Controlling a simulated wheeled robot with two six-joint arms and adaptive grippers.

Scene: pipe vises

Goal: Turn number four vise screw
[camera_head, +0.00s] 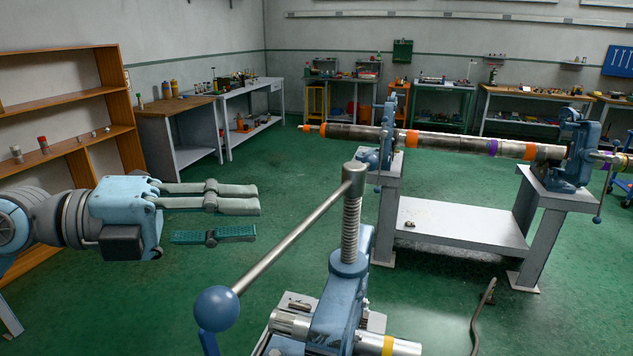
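The nearest vise (340,290) is blue and stands in the front middle. Its threaded screw (350,228) rises upright, with a steel handle bar (285,242) through its head. The bar slants down to the left to a blue ball knob (217,308). No number shows on any vise, so I cannot tell which is number four. My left gripper (256,216) is to the left of the screw, pointing right. Its fingers are spread and empty, and it appears apart from the bar. My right gripper is not in view.
Two more blue vises, one in the middle (372,158) and one at right (570,172), hold a long banded pipe (460,143) on a grey stand (460,222). A wooden shelf (62,100) stands at left. Workbenches line the back wall. Green floor (290,190) is clear between.

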